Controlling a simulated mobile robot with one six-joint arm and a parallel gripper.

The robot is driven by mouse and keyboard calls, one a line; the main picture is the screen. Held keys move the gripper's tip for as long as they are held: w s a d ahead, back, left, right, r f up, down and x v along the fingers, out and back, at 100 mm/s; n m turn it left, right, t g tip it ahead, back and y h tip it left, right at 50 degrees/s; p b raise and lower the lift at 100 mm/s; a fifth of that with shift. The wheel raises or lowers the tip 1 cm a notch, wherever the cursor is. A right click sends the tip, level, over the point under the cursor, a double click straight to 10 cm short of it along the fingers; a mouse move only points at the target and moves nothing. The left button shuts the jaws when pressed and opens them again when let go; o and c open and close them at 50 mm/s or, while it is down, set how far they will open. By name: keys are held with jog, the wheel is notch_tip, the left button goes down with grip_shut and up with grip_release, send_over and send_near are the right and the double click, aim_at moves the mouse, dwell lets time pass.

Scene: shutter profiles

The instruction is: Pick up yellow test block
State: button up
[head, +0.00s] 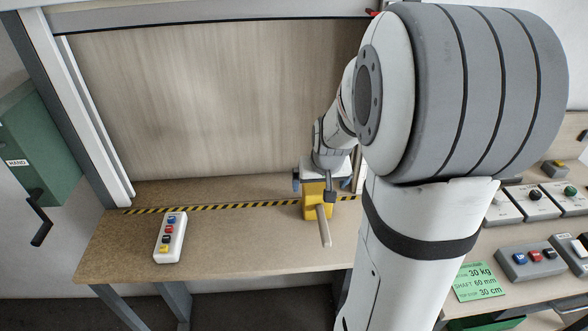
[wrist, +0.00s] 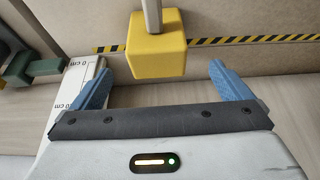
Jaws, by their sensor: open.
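The yellow test block (head: 314,204) stands on the wooden bench by the striped tape, with a pale rod-like handle (head: 323,227) sticking out of it. My gripper (head: 313,187) is close to the block at its top in the head view and partly hides it. In the wrist view the block (wrist: 157,57) lies between the tips of the blue fingers of my gripper (wrist: 160,67), which are open. A gap shows on each side of the block, and neither finger visibly touches it. How deep the block sits between the fingers is unclear.
A wooden shutter panel (head: 210,100) rises behind the bench (head: 115,255). Black-and-yellow tape (head: 235,206) runs along the bench. A white button box (head: 170,238) stands to the left. Control boxes (head: 530,258) and a green card (head: 477,282) lie on the right. My arm hides the bench between.

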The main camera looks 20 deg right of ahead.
aim_at(319, 191)
jog(key=shift+w+d+f, duration=0.25)
jog(key=shift+d, duration=0.05)
jog(key=shift+p+x, duration=0.75)
jog(key=shift+x, duration=2.9)
jog(key=c, duration=1.1)
